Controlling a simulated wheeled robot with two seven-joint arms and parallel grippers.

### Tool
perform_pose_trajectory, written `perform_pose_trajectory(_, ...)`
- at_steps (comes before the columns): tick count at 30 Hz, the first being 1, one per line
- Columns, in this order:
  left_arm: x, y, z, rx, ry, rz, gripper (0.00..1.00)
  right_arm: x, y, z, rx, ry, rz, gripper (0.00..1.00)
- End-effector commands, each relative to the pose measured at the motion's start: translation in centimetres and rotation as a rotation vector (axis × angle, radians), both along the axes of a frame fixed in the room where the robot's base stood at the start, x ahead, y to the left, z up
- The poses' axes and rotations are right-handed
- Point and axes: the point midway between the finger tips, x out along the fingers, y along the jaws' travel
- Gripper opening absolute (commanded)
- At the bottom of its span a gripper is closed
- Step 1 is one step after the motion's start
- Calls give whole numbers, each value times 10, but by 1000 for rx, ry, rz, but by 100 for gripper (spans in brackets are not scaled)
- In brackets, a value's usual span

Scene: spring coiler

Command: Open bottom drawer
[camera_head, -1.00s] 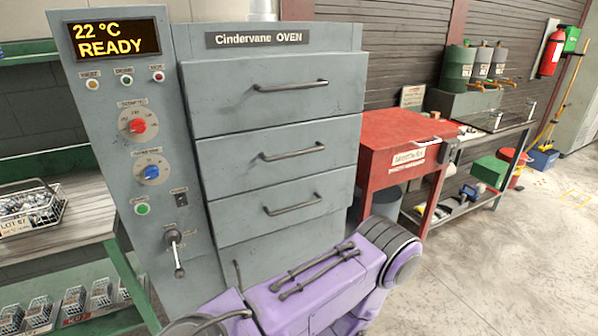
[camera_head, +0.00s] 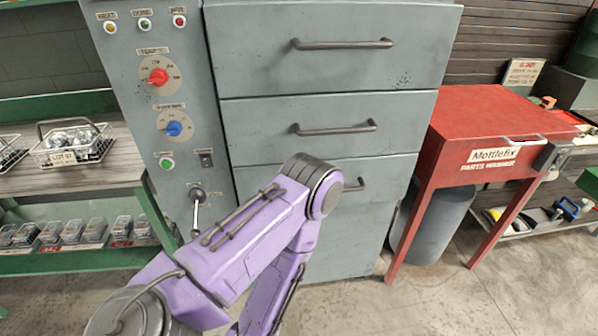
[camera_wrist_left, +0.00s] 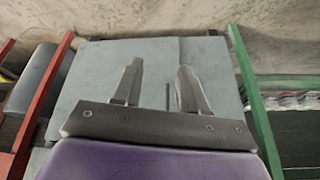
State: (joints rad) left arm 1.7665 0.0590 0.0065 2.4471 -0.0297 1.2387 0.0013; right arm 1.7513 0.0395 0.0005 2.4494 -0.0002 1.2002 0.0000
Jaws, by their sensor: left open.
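The grey oven has three stacked drawers with dark bar handles. The bottom drawer (camera_head: 392,172) is closed, flush with the drawers above. Its handle (camera_head: 355,185) is mostly hidden behind my purple left arm; only the right end shows. My left gripper is hidden in the head view. In the left wrist view, my left gripper (camera_wrist_left: 158,75) is open, its two fingers apart and nothing visible between them. It faces the grey oven front (camera_wrist_left: 100,65), seen upside down. No handle is visible there. My right gripper is not in view.
The middle drawer (camera_head: 260,117) and top drawer (camera_head: 400,65) are closed. A control panel with red knob (camera_head: 158,77) and lever (camera_head: 196,195) stands left. A green shelf (camera_head: 80,262) is farther left. A red parts washer (camera_head: 490,125) and grey bin (camera_head: 438,225) stand right.

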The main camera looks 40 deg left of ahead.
Motion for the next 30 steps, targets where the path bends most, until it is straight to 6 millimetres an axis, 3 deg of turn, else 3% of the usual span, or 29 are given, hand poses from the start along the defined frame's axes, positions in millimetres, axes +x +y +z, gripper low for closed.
perform_pose_trajectory(2,56,-9,-13,-60,-199,48,42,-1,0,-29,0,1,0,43)
perform_pose_trajectory(4,127,-17,-2,-157,-497,136,42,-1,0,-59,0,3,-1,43)
perform_pose_trajectory(6,193,-16,32,-276,-827,251,42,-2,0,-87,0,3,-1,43)
perform_pose_trajectory(9,248,1,96,-450,-1237,421,42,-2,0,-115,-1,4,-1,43)
perform_pose_trajectory(12,268,21,146,-591,-1512,552,42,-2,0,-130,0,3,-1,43)
perform_pose_trajectory(15,273,33,172,-666,-1634,614,42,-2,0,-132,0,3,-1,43)
perform_pose_trajectory(20,294,46,186,-675,-1655,627,42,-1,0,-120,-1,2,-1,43)
perform_pose_trajectory(30,355,75,194,-673,-1647,620,42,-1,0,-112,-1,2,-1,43)
